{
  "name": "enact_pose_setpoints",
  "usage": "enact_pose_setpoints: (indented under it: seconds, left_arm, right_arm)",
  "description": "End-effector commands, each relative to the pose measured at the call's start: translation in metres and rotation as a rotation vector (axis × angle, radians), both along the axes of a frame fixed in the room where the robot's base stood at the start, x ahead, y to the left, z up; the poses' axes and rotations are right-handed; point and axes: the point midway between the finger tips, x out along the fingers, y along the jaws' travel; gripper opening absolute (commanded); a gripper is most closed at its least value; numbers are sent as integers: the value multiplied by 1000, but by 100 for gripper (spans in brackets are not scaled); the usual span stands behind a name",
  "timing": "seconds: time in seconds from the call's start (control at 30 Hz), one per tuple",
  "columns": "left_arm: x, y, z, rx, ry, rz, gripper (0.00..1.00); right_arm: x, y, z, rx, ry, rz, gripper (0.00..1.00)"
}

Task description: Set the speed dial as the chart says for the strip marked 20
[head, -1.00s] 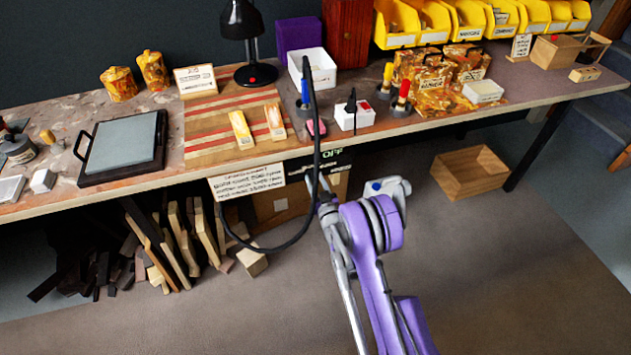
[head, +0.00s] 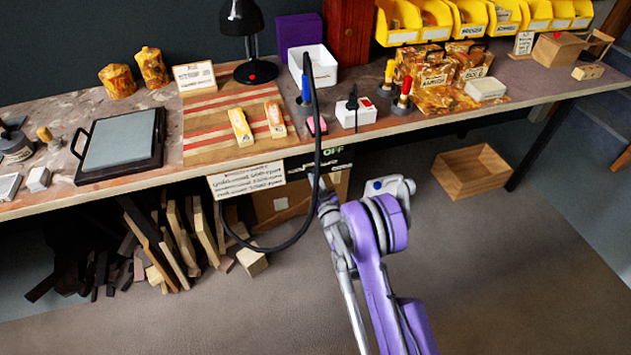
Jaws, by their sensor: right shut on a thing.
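My right gripper (head: 318,190) is at the bench front, just below the dark panel marked OFF (head: 333,153). It is shut, and its fingertips are largely hidden by the cable and my wrist. The speed dial itself cannot be seen; the gripper sits where it covers part of the panel. A white card with several printed lines (head: 246,181) hangs on the bench front left of the panel; its text is too small to read. A standing card headed STRIP (head: 195,77) is on the bench at the back left; its number is unclear. My left gripper is not in view.
A black cable (head: 285,246) loops down in front of the panel beside my gripper. On the bench (head: 545,91) stand a lamp (head: 255,71), a striped board (head: 205,143), a white box (head: 320,70) and yellow bins (head: 437,35). A wooden crate (head: 474,179) is on the floor.

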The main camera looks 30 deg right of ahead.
Motion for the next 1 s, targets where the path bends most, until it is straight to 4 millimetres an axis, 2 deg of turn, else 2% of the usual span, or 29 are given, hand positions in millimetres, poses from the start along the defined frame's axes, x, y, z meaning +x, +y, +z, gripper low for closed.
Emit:
enact_pose_setpoints:
  seconds: [0.1, 0.6, 1.0]
  left_arm:
    - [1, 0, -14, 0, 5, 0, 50]
    - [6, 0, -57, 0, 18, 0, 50]
    - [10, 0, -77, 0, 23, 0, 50]
  right_arm:
    - [1, 1, -3, -96, 22, 0, 0]
    - [2, 6, -5, -549, 131, 1, 0]
    - [2, 7, -6, -791, 188, 1, 0]
